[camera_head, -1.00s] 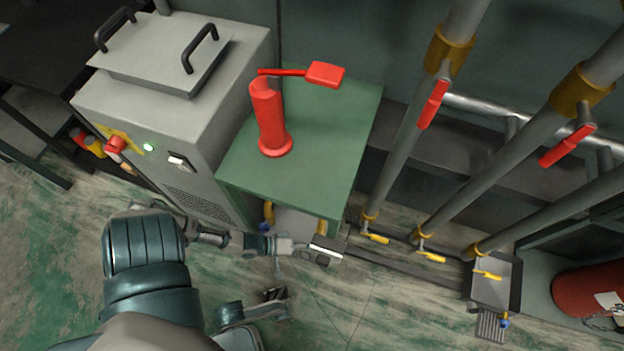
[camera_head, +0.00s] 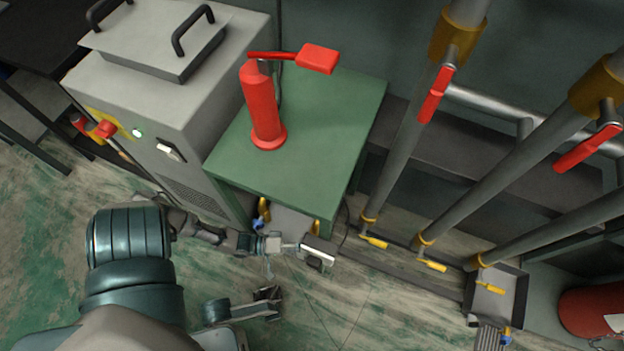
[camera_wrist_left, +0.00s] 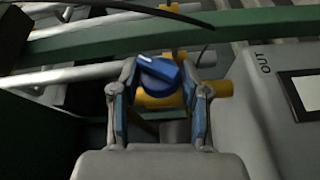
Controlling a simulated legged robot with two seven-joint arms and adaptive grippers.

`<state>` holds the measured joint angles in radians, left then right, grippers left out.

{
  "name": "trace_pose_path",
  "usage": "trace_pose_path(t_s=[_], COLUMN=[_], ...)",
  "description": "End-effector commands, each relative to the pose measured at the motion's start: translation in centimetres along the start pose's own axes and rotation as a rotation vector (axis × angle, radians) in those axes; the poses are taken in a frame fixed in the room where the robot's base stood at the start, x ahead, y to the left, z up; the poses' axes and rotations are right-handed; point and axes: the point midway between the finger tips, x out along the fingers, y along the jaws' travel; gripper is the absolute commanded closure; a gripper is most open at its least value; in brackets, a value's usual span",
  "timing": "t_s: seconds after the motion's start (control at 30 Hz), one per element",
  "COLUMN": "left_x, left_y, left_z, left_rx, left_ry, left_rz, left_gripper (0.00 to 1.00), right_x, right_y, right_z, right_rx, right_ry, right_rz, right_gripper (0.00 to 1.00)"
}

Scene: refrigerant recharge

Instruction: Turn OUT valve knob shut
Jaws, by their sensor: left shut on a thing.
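The blue valve knob (camera_wrist_left: 158,72) sits between the fingers of my left gripper (camera_wrist_left: 157,84) in the left wrist view. The gripper is shut on it, one finger at each side. A yellow valve body (camera_wrist_left: 170,97) is behind the knob. The printed word OUT (camera_wrist_left: 264,63) is on the grey machine (camera_wrist_left: 240,110) to the right. In the head view the blue knob (camera_head: 258,223) shows small under the front of the green table, and my left arm reaches it from the left. My right gripper (camera_head: 269,298) is lower, over the floor, empty and seemingly open.
The green table (camera_head: 330,125) carries a red cylinder (camera_head: 263,110) and overhangs the knob. A grey cabinet (camera_head: 160,100) stands to the left. Grey pipes with red handles (camera_head: 436,95) rise at the right. Floor in front is mostly clear.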

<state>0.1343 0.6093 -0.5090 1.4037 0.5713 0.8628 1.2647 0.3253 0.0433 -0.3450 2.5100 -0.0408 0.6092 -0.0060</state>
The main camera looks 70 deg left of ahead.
Motion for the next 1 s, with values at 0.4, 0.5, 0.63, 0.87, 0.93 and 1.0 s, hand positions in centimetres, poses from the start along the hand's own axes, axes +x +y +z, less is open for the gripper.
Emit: trace_pose_path(t_s=[0.4,0.5,0.63,0.87,0.93,1.0], left_x=[-0.08,-0.09,-0.10,-0.13,-0.16,-0.17], left_y=[-0.85,-0.92,-0.95,-1.04,-1.09,-1.11], left_z=[0.27,0.28,0.29,0.31,0.31,0.32], left_rx=[-0.139,-0.157,-0.174,-0.189,-0.192,-0.195], left_ry=[0.055,0.062,0.069,0.075,0.075,0.076], left_rz=[0.308,0.351,0.390,0.425,0.429,0.433], left_gripper=[0.90,0.90,0.90,0.90,0.90,0.90], right_x=[-0.12,-0.12,-0.12,-0.14,-0.15,-0.15], right_y=[0.07,0.07,0.08,0.08,0.08,0.08], right_z=[0.32,0.31,0.30,0.30,0.30,0.31], right_rx=[0.000,0.000,0.000,-0.001,-0.001,-0.001], right_ry=[-0.003,-0.002,-0.002,-0.002,-0.003,-0.003], right_rz=[0.000,0.000,0.000,0.000,0.000,0.000], right_gripper=[0.34,0.34,0.34,0.34,0.34,0.34])
